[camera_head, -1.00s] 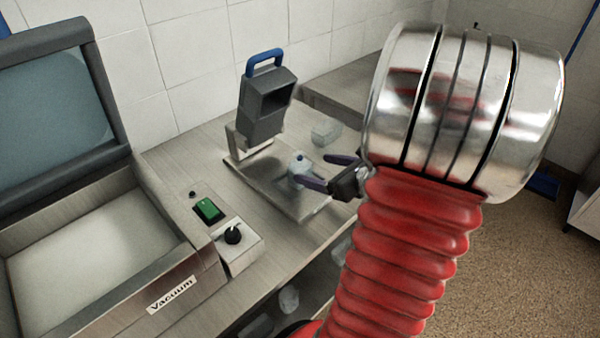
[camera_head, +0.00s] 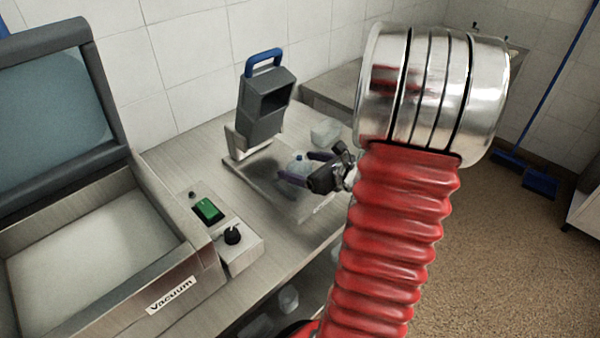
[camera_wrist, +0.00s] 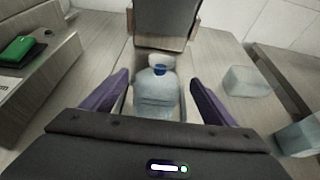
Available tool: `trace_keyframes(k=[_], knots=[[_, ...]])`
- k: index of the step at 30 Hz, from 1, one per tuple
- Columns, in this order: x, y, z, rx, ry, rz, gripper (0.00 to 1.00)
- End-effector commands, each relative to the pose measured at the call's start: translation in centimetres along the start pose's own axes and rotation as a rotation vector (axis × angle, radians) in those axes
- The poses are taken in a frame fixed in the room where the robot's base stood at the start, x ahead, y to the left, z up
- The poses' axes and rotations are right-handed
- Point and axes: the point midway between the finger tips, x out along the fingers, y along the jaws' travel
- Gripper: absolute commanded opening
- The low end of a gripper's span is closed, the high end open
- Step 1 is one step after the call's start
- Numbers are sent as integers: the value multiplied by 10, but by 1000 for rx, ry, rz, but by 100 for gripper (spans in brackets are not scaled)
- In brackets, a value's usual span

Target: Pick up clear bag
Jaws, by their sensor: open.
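The clear bag (camera_wrist: 154,92), bluish and see-through with a blue cap-like top, stands on the plate of a small machine (camera_head: 265,100). It also shows in the head view (camera_head: 300,163). My gripper (camera_wrist: 160,78) is open, with a purple finger on either side of the bag and a gap visible on both sides. In the head view, my gripper (camera_head: 295,166) reaches in from the right at the bag. The bag's lower front is hidden by the gripper body in the wrist view.
The machine's dark upright head with a blue handle (camera_head: 264,56) stands just behind the bag. A clear container (camera_head: 325,131) sits to the right behind. A vacuum sealer (camera_head: 110,300) with an open lid and a control box (camera_head: 238,250) are at left.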

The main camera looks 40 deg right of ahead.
Motion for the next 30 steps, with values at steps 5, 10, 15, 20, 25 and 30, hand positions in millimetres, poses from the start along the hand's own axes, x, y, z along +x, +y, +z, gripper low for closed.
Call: trace_keyframes(k=[5,10,15,20,25,30], knots=[[22,4,0,-1,2,4,80],[42,5,0,-2,1,4,80],[46,4,0,-2,0,1,80],[46,4,0,-2,0,2,80],[46,4,0,-2,0,2,80],[46,4,0,-2,1,2,76]])
